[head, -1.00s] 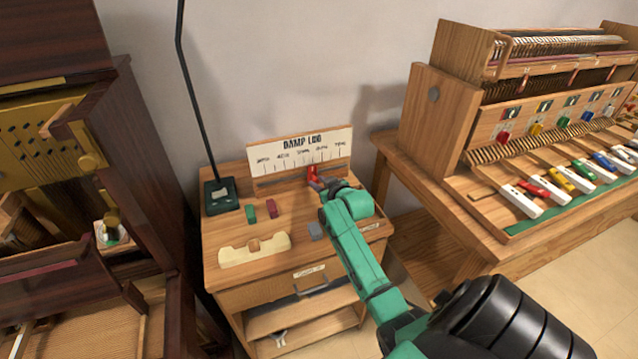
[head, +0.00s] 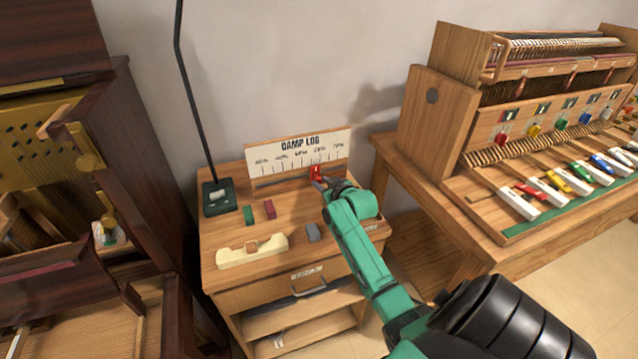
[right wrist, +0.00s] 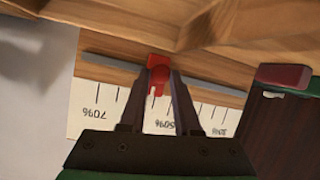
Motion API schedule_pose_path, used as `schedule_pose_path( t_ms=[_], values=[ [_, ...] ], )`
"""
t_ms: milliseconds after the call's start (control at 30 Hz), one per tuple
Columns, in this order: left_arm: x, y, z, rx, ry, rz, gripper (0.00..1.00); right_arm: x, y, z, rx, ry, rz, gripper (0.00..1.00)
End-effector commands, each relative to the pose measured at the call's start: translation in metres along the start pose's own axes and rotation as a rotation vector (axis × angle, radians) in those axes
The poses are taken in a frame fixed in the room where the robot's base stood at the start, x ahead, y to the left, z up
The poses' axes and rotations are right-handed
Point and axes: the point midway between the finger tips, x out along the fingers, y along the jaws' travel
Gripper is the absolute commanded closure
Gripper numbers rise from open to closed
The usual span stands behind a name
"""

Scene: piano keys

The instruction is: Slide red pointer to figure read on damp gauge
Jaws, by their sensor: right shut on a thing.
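The "DAMP LOG" board (head: 268,152) stands at the back of a small wooden cabinet, with a percent scale rising to the right. The red pointer (head: 316,171) sits at the scale's lower edge, right of the middle, near the second label from the right end. My right gripper (head: 322,184) is shut on it. In the right wrist view the pointer (right wrist: 158,64) is between the fingers (right wrist: 160,85), on a grey rail (right wrist: 110,65). The fingers hide part of the scale, so its exact reading is unclear. My left gripper is not in view.
A dark green box (head: 221,206) with a pale face and tall black rod stands at the cabinet's left. A green block (head: 248,215), a dark red block (head: 269,209), a grey block (head: 312,232) and a cream piece (head: 252,251) lie in front. A keyed instrument (head: 520,190) stands right.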

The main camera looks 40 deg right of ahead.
Motion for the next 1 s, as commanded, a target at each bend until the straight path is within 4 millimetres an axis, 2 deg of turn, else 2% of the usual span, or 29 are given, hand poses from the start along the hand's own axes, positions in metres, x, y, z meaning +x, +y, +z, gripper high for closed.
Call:
schedule_pose_path(
  t_ms=[100, 367, 400, 433, 467, 800, 867, 1000],
  values=[
    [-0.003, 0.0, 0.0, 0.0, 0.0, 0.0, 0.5, -0.001, 0.009, -0.002, -0.003, 0.004, 0.003, 1.0],
    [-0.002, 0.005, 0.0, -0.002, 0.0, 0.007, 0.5, -0.001, 0.008, -0.001, 0.0, 0.004, 0.002, 1.0],
    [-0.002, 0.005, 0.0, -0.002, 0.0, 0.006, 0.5, -0.001, 0.008, -0.001, -0.001, 0.004, 0.002, 0.54],
    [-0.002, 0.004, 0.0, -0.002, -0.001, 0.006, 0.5, -0.001, 0.008, -0.001, -0.001, 0.004, 0.002, 0.42],
    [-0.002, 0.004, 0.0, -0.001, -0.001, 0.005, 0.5, -0.001, 0.008, -0.001, -0.001, 0.004, 0.002, 0.39],
    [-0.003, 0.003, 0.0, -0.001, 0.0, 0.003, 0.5, -0.003, 0.008, 0.001, -0.001, 0.002, 0.002, 0.39],
    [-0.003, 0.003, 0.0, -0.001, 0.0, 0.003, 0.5, -0.007, 0.008, 0.001, -0.001, 0.002, 0.002, 0.39],
    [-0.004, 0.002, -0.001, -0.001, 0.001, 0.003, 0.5, -0.027, 0.008, 0.001, -0.003, 0.001, 0.001, 0.39]
  ],
)
